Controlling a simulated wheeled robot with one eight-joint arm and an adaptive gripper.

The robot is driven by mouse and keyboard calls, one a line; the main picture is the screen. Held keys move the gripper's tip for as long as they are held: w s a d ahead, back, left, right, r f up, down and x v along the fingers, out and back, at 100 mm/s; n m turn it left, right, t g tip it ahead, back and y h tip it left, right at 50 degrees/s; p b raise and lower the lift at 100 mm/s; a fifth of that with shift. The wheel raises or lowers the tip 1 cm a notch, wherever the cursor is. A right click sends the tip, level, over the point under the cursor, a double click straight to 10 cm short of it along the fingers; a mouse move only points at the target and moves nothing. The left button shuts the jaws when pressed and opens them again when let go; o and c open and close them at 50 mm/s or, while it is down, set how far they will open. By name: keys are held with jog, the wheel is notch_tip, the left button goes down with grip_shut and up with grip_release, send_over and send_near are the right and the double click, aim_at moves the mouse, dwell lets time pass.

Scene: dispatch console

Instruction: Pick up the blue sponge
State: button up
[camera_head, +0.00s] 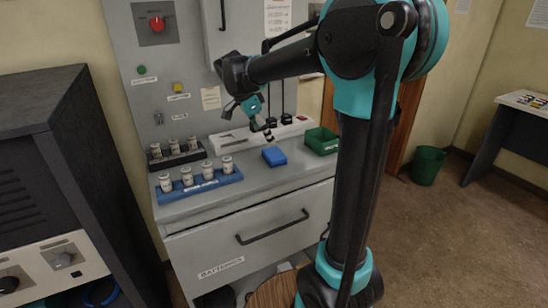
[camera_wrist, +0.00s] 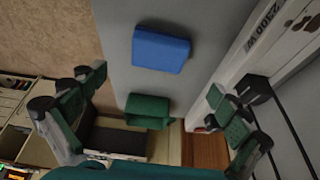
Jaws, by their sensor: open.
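The blue sponge (camera_head: 274,156) lies flat on the grey console top in the head view, between the blue battery tray and the green box. My gripper (camera_head: 262,124) hangs above and behind the sponge, apart from it. In the wrist view the sponge (camera_wrist: 160,49) shows whole, near the top middle. My gripper (camera_wrist: 150,115) is open there, with its fingers spread wide at left and right and nothing between them touching.
A green box (camera_head: 321,140) stands right of the sponge; it also shows in the wrist view (camera_wrist: 148,105). A blue tray (camera_head: 200,187) with several white cylinders lies to the left. A white power strip (camera_head: 240,139) runs along the back. The counter's front strip is clear.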

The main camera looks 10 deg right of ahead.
aim_at(274, 153)
jog(key=shift+x, duration=3.85)
jog(key=shift+s, duration=0.1)
jog(key=shift+c, duration=0.6)
jog(key=c, duration=0.9)
